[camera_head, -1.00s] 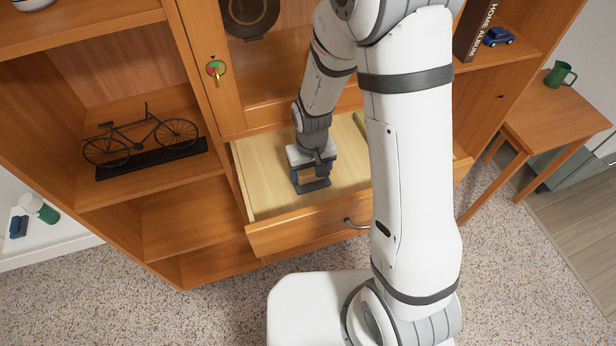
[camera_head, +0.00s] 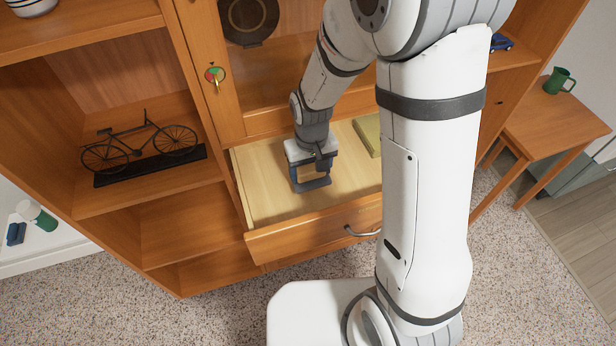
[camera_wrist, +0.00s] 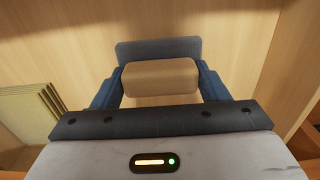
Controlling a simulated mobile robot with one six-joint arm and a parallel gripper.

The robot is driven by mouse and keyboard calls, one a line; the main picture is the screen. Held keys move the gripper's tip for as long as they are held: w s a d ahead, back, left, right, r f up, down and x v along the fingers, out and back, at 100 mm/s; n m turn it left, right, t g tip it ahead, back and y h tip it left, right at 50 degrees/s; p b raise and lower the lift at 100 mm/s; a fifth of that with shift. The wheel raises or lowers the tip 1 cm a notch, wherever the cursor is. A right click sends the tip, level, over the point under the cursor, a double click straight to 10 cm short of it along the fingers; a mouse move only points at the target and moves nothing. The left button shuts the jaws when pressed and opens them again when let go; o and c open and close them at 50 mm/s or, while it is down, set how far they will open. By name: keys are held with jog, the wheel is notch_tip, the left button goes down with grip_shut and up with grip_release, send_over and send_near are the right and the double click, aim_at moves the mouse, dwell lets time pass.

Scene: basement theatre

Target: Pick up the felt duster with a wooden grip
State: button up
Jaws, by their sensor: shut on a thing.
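The felt duster has a light wooden grip (camera_wrist: 160,78) and a grey felt pad (camera_wrist: 158,48). In the wrist view its grip sits between the two blue fingers of my gripper (camera_wrist: 160,86), which is shut on it. In the head view my gripper (camera_head: 312,181) points down inside the open drawer (camera_head: 265,199). The duster is mostly hidden by the fingers there. I cannot tell whether the felt touches the drawer floor.
A yellowish-green book or stack (camera_head: 368,135) lies in the drawer to the right; it also shows in the wrist view (camera_wrist: 28,110). The drawer front (camera_head: 300,238) and cabinet door (camera_head: 210,60) bound the space. A bicycle model (camera_head: 140,145) stands on the left shelf.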

aim_at(311, 168)
notch_tip(311, 168, up, 3)
jog(key=shift+r, duration=0.2)
jog(key=w+d+b, duration=0.2)
jog(key=w+d, duration=0.1)
jog(key=d, duration=0.5)
jog(key=w+d+b, duration=0.2)
jog(key=w+d, duration=0.2)
jog(key=d, duration=0.4)
jog(key=shift+d+f+b, duration=0.15)
jog(key=shift+d+b, duration=0.15)
jog(key=shift+b, duration=0.05)
